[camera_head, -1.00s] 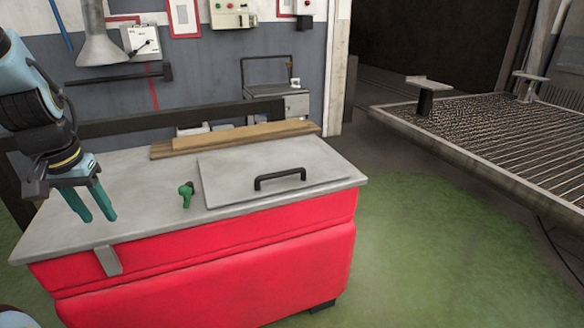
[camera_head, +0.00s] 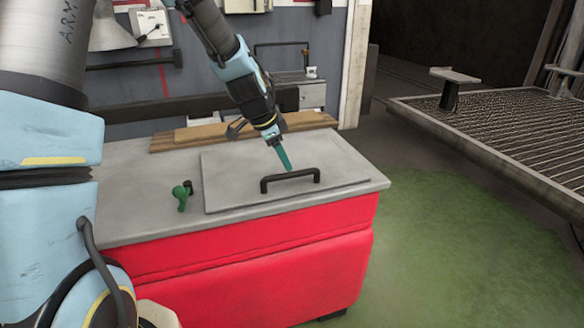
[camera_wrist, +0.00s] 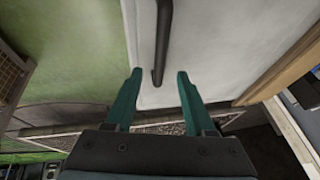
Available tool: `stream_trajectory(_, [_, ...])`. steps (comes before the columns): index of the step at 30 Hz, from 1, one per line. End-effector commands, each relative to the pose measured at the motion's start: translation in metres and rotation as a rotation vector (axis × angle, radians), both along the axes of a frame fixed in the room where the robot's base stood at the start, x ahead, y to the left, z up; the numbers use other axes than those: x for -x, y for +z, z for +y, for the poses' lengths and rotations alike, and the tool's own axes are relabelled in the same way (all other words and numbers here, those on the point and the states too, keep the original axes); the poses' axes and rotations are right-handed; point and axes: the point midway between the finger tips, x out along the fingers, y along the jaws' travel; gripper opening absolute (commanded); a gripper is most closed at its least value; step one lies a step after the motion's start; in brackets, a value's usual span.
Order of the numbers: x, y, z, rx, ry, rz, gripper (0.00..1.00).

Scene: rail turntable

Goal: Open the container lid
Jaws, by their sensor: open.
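The container is a red chest (camera_head: 270,265) with a grey metal top. Its lid (camera_head: 235,170) is a flat grey panel lying closed on the right part of the top. A black bar handle (camera_head: 290,178) stands on the lid near its front edge. My gripper (camera_head: 288,168) is above the lid, just behind the handle in the head view, pointing down. In the wrist view my gripper (camera_wrist: 158,75) has its teal fingers apart, with the end of the handle (camera_wrist: 161,50) between their lines. Whether the fingers touch the handle cannot be told.
A green knob-like object (camera_head: 181,195) stands on the chest top left of the lid. Wooden planks (camera_head: 215,133) lie along the back edge. A grated platform (camera_head: 500,130) stands at right. Green floor right of the chest is clear.

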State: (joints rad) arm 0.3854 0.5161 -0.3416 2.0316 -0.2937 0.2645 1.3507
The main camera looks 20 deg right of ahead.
Motion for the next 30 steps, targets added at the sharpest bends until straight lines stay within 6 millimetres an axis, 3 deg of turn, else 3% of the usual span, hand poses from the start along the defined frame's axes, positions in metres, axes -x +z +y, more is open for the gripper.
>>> stream_trajectory(10, [-0.006, -0.046, -0.021, -0.001, 0.001, 0.002, 0.55])
stream_trajectory(23, [-0.008, -0.055, -0.024, -0.001, 0.001, -0.001, 0.55])
stream_trajectory(30, [-0.008, -0.055, -0.024, -0.001, 0.002, 0.0, 0.3])
